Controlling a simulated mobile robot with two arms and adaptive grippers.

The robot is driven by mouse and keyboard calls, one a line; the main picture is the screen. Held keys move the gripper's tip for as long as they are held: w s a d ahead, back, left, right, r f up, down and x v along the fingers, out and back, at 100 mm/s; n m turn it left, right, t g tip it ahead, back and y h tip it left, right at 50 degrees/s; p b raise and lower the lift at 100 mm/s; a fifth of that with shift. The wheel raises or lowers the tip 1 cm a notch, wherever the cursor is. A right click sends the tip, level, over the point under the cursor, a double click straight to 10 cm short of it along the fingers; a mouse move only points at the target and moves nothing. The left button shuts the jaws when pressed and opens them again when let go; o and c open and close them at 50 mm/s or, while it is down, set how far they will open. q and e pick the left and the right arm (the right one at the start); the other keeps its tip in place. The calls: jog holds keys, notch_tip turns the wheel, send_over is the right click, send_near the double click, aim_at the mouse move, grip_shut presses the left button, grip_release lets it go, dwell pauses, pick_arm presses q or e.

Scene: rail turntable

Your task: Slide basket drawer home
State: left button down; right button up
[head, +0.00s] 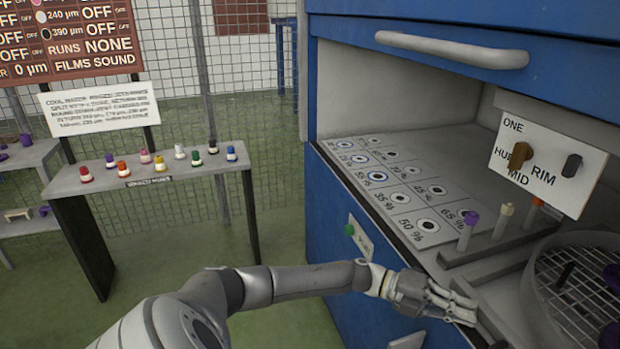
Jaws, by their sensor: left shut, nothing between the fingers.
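A round wire mesh basket (575,285) sits at the right edge of the blue cabinet's grey inner surface, cut off by the picture's edge. Purple knob-like pieces (610,335) show at its right side. My left gripper (468,308) is shut and empty at the cabinet's front edge, just left of the basket's rim. I cannot tell whether its fingertips touch the edge, nor how far out the basket drawer stands. My right gripper is not in view.
A blue upper drawer with a grey bar handle (452,48) overhangs the opening. A white sign with ONE and RIM (545,165) stands above pegs (467,232). A percent-marked panel (385,185) lies left. A side table (150,178) holds several coloured knobs. Green floor (285,325) is clear.

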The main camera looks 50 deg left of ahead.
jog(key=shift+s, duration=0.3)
pick_arm(q)
jog(key=shift+a, duration=0.1)
